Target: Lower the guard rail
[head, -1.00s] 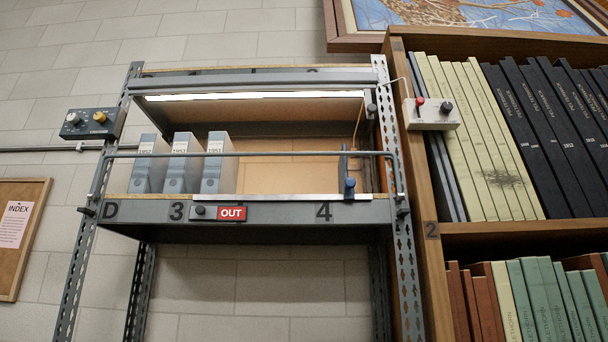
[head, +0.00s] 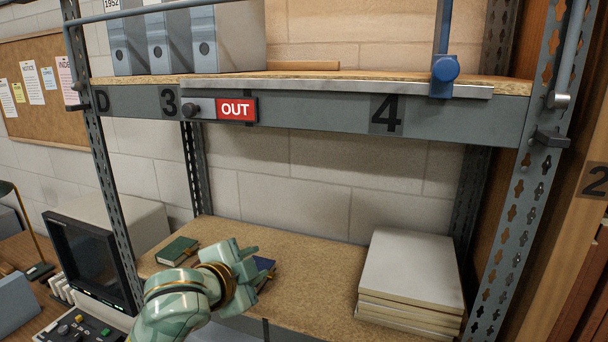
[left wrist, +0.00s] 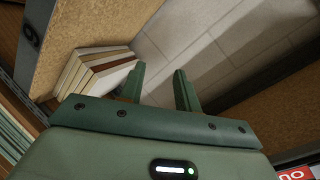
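The guard rail (head: 150,9) is a grey-blue bar across the front of the upper shelf (head: 300,115). Only its left stretch and its right end piece (head: 572,50) show in the head view; the middle is cut off by the top edge. The right end piece comes down to a dark peg on the upright. My left gripper (head: 250,262) is below this shelf, in front of the lower shelf and well below the rail. In the left wrist view its two fingers (left wrist: 160,88) are apart with nothing between them. My right gripper is not in view.
Grey boxes (head: 185,40) and a blue-knobbed upright (head: 445,68) stand on the upper shelf, above a red OUT sign (head: 236,109). A monitor (head: 90,260) stands left.

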